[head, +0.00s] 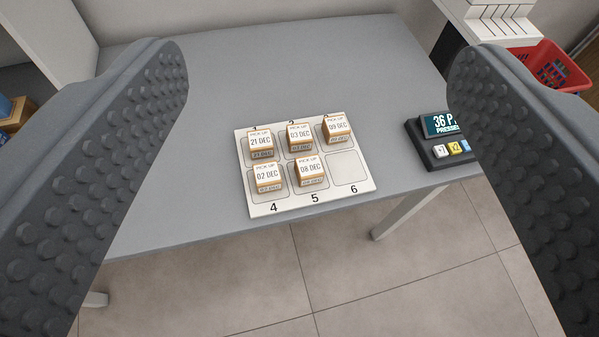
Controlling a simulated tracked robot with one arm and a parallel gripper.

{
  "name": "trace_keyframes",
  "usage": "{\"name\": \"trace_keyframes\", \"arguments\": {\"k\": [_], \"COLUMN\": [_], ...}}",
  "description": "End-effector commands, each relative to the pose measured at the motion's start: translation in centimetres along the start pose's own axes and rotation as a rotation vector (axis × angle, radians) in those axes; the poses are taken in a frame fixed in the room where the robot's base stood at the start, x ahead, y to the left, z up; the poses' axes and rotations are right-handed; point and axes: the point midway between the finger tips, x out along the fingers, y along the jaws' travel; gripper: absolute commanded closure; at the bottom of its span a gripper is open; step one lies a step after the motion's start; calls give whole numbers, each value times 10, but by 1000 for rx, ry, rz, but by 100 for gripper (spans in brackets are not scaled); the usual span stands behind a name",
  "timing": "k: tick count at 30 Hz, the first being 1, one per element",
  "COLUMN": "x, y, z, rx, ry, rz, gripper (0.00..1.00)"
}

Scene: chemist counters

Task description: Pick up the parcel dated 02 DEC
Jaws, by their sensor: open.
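The parcel dated 02 DEC (267,177) is a small brown box with a white label on top. It sits in compartment 4, at the front left of a white numbered tray (300,203). My gripper (318,85) is open and empty, its two dark studded fingers spread wide at the left and right of the picture. The tray and its parcels lie beyond the fingers, in the gap between them, with nothing touched.
Parcels 21 DEC (261,142), 03 DEC (300,136) and 09 DEC (337,128) fill the back row. Parcel 08 DEC (309,171) is right beside 02 DEC; compartment 6 is empty. A keypad device (440,143) stands at the right. The grey table (230,75) is clear behind.

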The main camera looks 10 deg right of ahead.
Motion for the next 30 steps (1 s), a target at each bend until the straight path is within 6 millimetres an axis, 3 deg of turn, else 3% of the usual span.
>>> {"name": "trace_keyframes", "arguments": {"k": [1, 6, 12, 15, 21, 25, 30], "x": [28, 100, 164, 187, 212, 217, 220], "y": [4, 12, 6, -3, -27, -38, -47], "z": [28, 103, 199, 248, 334, 365, 380], "rx": [-11, -56, -86, -86, -52, -27, -10], "ry": [-19, -42, -53, -56, -45, -31, -23], "rz": [-1, -23, -90, -136, -234, -277, -301], "gripper": [29, 29, 29, 29, 29, 29, 29]}}
